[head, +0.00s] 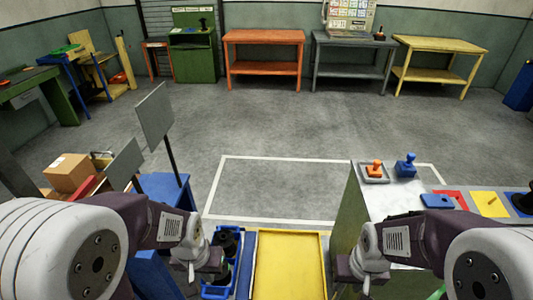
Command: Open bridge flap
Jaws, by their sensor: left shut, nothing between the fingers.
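A yellow panel (289,268) with raised edges, which looks like the bridge flap, lies flat at the bottom centre, between blue parts on the left and a green-sided counter on the right. Its near end is cut off by the picture's edge. My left gripper (192,275) points down left of the panel, beside a blue tray (218,291); it is shut and empty. My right gripper (365,287) points down at the counter's left edge, right of the panel. Its fingertips are too small and too low in the picture to tell open from shut.
The counter (378,203) bears an orange joystick (375,168), a blue joystick (405,165) and coloured plates. Two grey sign panels (154,117) and a cardboard box (70,172) stand at left. White-outlined floor (290,190) beyond the panel is clear. Workbenches line the back wall.

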